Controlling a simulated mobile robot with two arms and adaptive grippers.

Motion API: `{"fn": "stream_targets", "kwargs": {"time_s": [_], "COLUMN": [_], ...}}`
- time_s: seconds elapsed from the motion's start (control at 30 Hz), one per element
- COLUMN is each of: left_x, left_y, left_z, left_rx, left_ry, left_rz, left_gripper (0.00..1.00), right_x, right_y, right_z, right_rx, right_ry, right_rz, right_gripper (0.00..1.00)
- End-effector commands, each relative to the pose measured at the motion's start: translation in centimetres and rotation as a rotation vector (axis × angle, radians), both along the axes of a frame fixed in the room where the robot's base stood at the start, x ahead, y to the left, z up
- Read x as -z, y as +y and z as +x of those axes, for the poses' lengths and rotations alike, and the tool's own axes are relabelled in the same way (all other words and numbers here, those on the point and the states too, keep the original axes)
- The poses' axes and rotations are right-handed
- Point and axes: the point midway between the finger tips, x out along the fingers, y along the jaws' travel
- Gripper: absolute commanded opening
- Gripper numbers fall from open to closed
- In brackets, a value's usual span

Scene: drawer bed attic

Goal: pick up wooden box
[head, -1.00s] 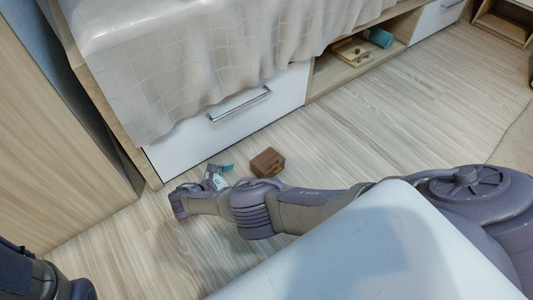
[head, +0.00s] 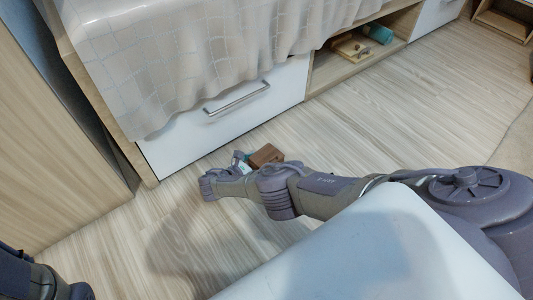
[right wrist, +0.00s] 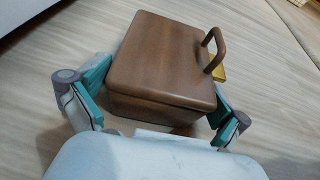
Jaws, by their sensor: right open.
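The wooden box (head: 266,156) is small and brown and sits on the floor in front of the bed drawer. In the right wrist view the box (right wrist: 168,62) has a lid and a curved handle (right wrist: 214,48) on its right side. My right gripper (right wrist: 160,104) is open, with its teal-padded fingers on either side of the near end of the box. I cannot tell whether the pads touch it. In the head view my right gripper (head: 240,162) is beside the box, partly hidden by my arm. My left arm shows only at the lower left edge; its gripper is out of view.
The white drawer front (head: 228,118) with a metal handle (head: 237,99) stands close behind the box. An open shelf (head: 345,60) to its right holds a teal cylinder (head: 378,33) and a wooden board. A tall wooden panel (head: 55,130) is at left. Floor at right is clear.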

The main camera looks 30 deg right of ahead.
Motion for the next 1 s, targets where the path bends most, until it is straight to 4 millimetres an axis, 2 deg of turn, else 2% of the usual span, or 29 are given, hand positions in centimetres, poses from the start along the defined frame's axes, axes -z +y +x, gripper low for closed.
{"fn": "stream_targets", "kwargs": {"time_s": [0.07,0.5,0.6,0.87,1.0], "left_x": [0.0,0.0,0.0,-0.2,-1.0], "left_y": [0.0,0.0,0.0,0.0,0.0], "left_z": [0.0,0.0,0.0,0.1,0.1], "left_rx": [0.0,0.0,-0.001,-0.001,-0.001], "left_ry": [0.0,0.001,0.001,0.002,0.002], "left_rz": [0.0,0.0,0.0,0.0,0.0], "left_gripper": [0.45,0.45,0.45,0.45,0.45], "right_x": [0.0,0.0,-0.1,-0.2,-1.1], "right_y": [0.0,0.1,0.0,0.0,0.0], "right_z": [0.0,0.0,0.0,0.0,0.0], "right_rx": [0.0,0.0,0.0,0.0,0.0], "right_ry": [0.0,0.0,-0.001,-0.001,-0.001], "right_rz": [0.0,0.0,-0.002,-0.001,-0.001], "right_gripper": [1.0,0.27,0.13,0.13,0.13]}}
